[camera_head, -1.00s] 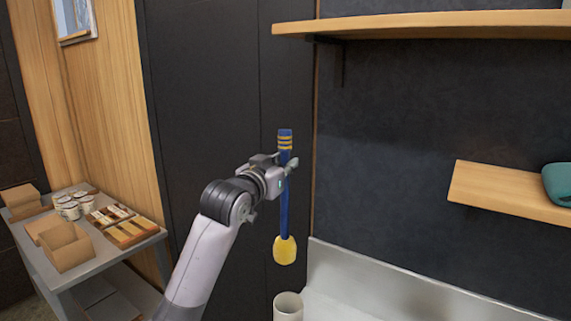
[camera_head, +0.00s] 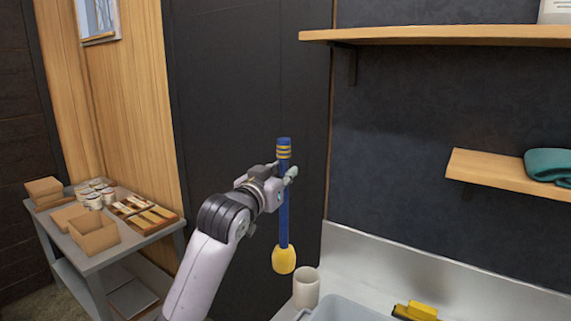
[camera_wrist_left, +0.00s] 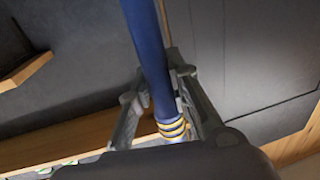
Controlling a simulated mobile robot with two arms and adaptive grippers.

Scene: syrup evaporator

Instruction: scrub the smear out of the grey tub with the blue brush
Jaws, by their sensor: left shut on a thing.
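My left gripper (camera_head: 285,178) is shut on the handle of the blue brush (camera_head: 284,222). The brush hangs upright, its yellow head (camera_head: 284,260) down and its yellow-banded handle end up. In the left wrist view the fingers (camera_wrist_left: 160,100) close around the blue handle (camera_wrist_left: 147,45) near the yellow bands. The head hangs in the air, left of and above a beige cup in the picture. The rim of the grey tub (camera_head: 345,303) shows at the bottom edge. The tub's inside is mostly cut off, and I see no smear. My right gripper is not in view.
The beige cup (camera_head: 306,288) stands beside the tub on the metal counter (camera_head: 400,262). A yellow and black object (camera_head: 416,311) lies at the tub's right. Shelves (camera_head: 450,34) hang above; a teal cloth (camera_head: 548,165) lies on one. A side table (camera_head: 115,258) with boxes and jars is at left.

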